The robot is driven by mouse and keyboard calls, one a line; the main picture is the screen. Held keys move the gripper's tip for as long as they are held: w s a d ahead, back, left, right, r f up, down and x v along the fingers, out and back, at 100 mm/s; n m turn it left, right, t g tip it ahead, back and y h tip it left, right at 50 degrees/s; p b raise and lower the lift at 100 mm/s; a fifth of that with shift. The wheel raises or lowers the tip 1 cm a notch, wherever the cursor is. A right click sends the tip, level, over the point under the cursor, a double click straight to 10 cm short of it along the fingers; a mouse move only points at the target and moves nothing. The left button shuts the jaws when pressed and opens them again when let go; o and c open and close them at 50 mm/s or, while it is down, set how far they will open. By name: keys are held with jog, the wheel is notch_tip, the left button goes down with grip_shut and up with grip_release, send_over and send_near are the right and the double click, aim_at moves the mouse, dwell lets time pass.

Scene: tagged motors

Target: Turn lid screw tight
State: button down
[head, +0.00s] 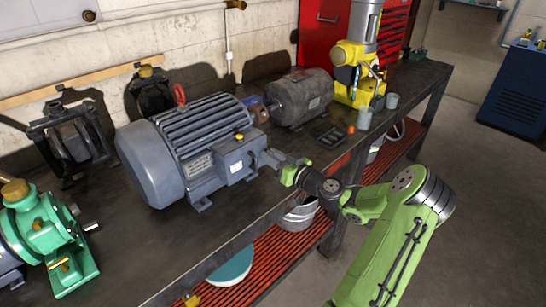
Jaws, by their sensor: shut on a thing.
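A large grey motor (187,140) with cooling fins lies on the dark workbench. Its square terminal box (238,160) faces right, with a pale label on its flat lid and a yellow cap on top. My gripper (266,157) comes in from the right, and its grey fingertips are at the lid's right edge. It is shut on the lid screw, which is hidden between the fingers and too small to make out. My green arm reaches in from the lower right.
A smaller dark motor (300,98) and a dark tray (333,142) lie behind my gripper. A yellow machine (356,75) stands farther back, near grey cups. A green pump (50,238) is at left front. The bench's front edge runs below my wrist, above a red slatted shelf (290,258).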

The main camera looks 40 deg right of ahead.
jog(key=n+p, duration=0.9)
jog(key=n, duration=0.2)
jog(key=n+p, duration=1)
jog(key=n, duration=0.1)
jog(key=shift+f+n, duration=0.2)
jog(key=shift+n, duration=0.1)
dwell(2.2)
dwell(0.5)
